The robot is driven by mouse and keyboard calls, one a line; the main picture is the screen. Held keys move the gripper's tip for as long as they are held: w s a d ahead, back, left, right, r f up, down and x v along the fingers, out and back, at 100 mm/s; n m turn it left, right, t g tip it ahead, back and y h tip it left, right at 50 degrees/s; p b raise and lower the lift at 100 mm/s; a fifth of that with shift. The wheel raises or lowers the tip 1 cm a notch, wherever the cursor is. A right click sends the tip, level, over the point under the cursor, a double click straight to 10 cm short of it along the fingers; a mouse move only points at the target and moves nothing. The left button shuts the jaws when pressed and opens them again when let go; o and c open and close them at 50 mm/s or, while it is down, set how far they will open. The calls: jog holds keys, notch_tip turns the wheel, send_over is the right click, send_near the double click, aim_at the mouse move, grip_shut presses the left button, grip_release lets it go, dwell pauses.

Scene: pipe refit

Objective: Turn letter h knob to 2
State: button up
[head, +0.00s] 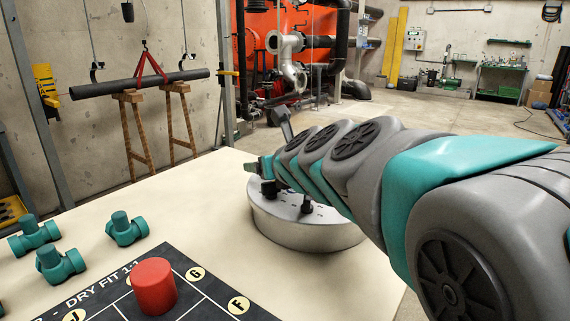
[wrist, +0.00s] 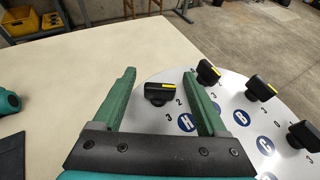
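A round silver dial plate (head: 305,232) stands on the cream table, partly hidden by my arm in the head view. In the wrist view the plate shows black knobs with yellow marks and blue letter discs. The letter h disc (wrist: 186,123) has small numbers 2 and 3 near it. The black knob (wrist: 158,95) closest to it lies between my fingers in the picture, its yellow mark along its far edge. Which number it points to I cannot tell. My gripper (wrist: 161,74) is open, green fingers apart, with no clear contact. Whether the fingertips reach knob height is unclear.
Other knobs (wrist: 262,89) stand to the right on the plate, one (wrist: 208,72) close beside my right finger. In the head view, teal pipe fittings (head: 126,229) and a red cylinder (head: 154,286) on a black mat (head: 222,283) are at the left.

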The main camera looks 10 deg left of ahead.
aim_at(280, 194)
jog(key=shift+d, duration=0.1)
jog(key=shift+v, duration=3.85)
